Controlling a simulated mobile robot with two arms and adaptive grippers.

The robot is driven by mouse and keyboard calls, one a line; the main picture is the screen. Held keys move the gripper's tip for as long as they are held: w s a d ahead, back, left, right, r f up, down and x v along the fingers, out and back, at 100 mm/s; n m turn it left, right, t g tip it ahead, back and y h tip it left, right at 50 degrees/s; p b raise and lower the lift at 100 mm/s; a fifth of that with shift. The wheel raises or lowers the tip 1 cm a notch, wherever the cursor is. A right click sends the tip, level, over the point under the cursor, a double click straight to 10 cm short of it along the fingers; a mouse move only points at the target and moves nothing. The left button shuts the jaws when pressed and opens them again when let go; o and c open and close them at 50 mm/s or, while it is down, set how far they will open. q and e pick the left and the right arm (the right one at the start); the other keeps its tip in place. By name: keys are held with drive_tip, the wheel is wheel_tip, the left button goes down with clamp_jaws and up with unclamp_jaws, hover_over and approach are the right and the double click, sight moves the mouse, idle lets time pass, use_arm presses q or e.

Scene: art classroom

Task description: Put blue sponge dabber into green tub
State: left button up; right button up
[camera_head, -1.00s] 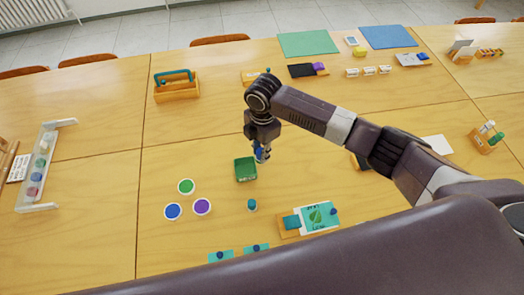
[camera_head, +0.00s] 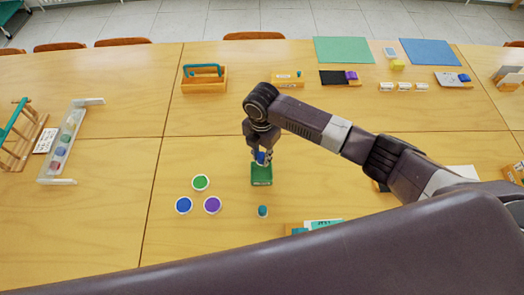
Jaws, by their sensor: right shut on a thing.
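My right gripper (camera_head: 261,155) points down above the back part of the green tub (camera_head: 262,181). It is shut on the blue sponge dabber (camera_head: 261,159), of which only a small blue part shows between the fingers. The dabber overlaps the tub's far edge in the picture; I cannot tell whether it is inside the tub or just above it. The green tub is a small open box standing on the wooden table. My left gripper is not in view.
Green, blue and purple paint pots (camera_head: 213,205) stand left of the tub, and a small teal dabber (camera_head: 263,211) stands in front of it. A wooden caddy (camera_head: 204,80) is at the back left. A jar rack (camera_head: 62,145) is far left.

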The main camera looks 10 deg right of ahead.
drive_tip(key=shift+f, duration=0.3)
wheel_tip(320, 180, down, 3)
drive_tip(key=b, duration=0.4)
drive_tip(key=shift+f, duration=0.15)
drive_tip(key=shift+f+b, duration=0.85)
drive_tip(key=shift+f, duration=0.75)
drive_tip(key=shift+f+b, duration=0.3)
drive_tip(key=shift+f, duration=0.4)
drive_tip(key=o, duration=1.1)
drive_tip(key=shift+o, duration=1.3)
